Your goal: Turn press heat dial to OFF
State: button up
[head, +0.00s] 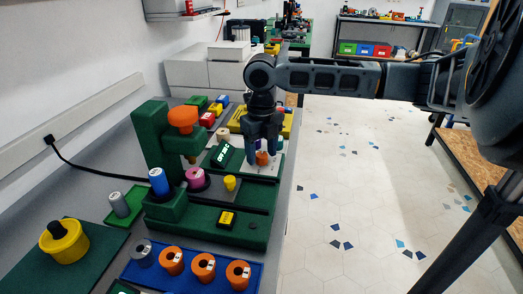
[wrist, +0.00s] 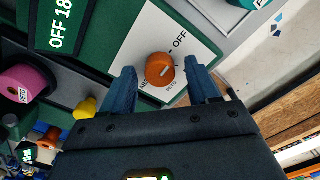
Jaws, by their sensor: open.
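The orange heat dial (wrist: 160,69) sits on a white plate (wrist: 187,48) with printed labels, one reading OFF at its upper right. A pale pointer mark shows on the dial, angled toward the upper right, roughly toward OFF. In the head view the dial (head: 262,158) is below my gripper. My gripper (wrist: 163,85) is open, its two blue fingers on either side of the dial; I cannot tell whether they touch it. A green display (wrist: 62,28) reading "OFF 18" is left of the plate. It also shows in the head view (head: 222,153).
The green press (head: 160,150) with an orange top knob stands left of my gripper. Pink (head: 195,177) and blue (head: 158,181) spools stand in front. A blue tray (head: 185,270) holds orange spools. The floor (head: 350,200) at right is open, with scattered chips.

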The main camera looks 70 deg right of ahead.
aim_at(262, 155)
jog(key=shift+r, duration=3.9)
